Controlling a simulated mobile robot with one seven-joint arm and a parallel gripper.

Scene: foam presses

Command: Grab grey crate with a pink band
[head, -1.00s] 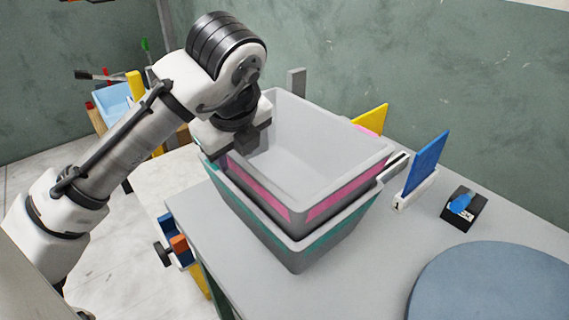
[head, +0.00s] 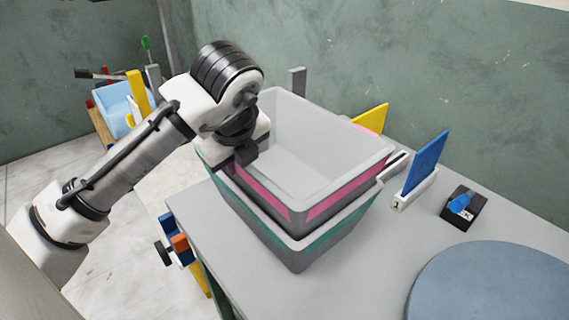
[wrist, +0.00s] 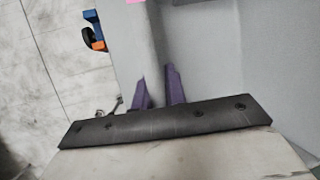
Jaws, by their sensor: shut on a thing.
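The grey crate with a pink band (head: 340,187) sits nested in a grey crate with a teal band (head: 318,238) on the table. Its inside looks empty. My gripper (head: 243,156) is at its left rim, shut on that wall. In the wrist view two purple fingers (wrist: 158,88) stand on either side of the grey crate's wall (wrist: 146,38). The fingertips are mostly hidden in the head view.
The grey table (head: 400,240) holds a round blue-grey disc (head: 490,285) at the right front. A blue panel in a white stand (head: 428,162) and a small black holder (head: 463,207) stand right of the crates. A light blue bin (head: 112,105) is at back left.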

